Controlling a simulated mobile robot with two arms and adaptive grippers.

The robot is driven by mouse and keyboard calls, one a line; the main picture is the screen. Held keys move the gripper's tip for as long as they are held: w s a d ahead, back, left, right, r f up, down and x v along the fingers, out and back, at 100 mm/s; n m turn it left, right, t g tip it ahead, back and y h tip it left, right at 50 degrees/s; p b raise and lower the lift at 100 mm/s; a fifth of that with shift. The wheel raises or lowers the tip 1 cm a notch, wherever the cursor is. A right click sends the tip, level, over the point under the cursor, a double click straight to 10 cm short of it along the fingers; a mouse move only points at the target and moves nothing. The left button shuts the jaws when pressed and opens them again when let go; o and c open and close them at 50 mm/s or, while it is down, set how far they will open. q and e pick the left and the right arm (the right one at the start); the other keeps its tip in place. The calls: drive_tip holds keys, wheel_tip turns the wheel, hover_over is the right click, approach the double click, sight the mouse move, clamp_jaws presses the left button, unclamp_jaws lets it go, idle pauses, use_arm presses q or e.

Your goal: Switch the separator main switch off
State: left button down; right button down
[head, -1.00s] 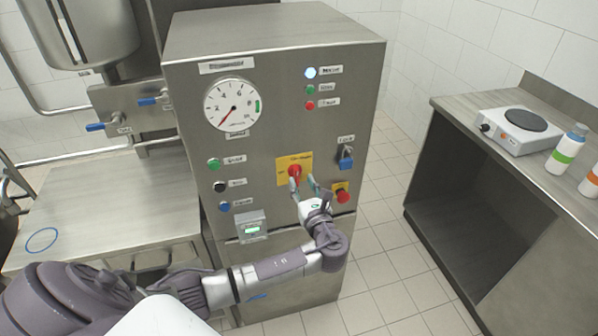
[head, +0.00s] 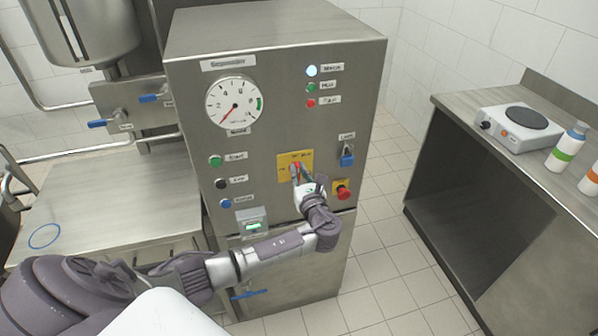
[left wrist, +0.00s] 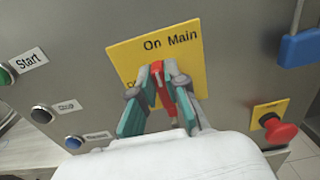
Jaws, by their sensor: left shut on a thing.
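The separator main switch is a red handle (left wrist: 157,74) on a yellow plate (left wrist: 124,55) marked "On Main" in the left wrist view. In the head view the plate (head: 283,160) is on the front of the steel cabinet, with little of the red handle (head: 297,167) showing. My left gripper (head: 300,177) is shut on the handle, one finger on each side, as the left wrist view shows (left wrist: 159,86). The handle stands nearly upright in that view. The fingers hide part of the plate and its left lettering. My right gripper is not in view.
A red emergency button (head: 343,193) sits low right of the switch, with a blue padlock (head: 347,158) above it. Several push buttons, including green Start (head: 215,161), line the left. A gauge (head: 234,104) is above. A counter with a hotplate (head: 520,127) stands right.

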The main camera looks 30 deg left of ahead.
use_arm(q)
drive_tip(key=shift+f, duration=0.1)
drive_tip(key=shift+s+a+f+n+b, duration=0.15)
drive_tip(key=shift+f+n+b, duration=0.1)
drive_tip(key=shift+n+b, duration=2.45)
drive_tip(key=shift+s+a+f+n+b, duration=0.1)
drive_tip(key=shift+s+f+n+b, duration=0.1)
drive_tip(key=shift+n+b, duration=2.45)
drive_tip(key=shift+s+a+f+n+b, duration=0.2)
drive_tip(key=shift+n+b, duration=1.45)
drive_tip(key=shift+n, duration=2)
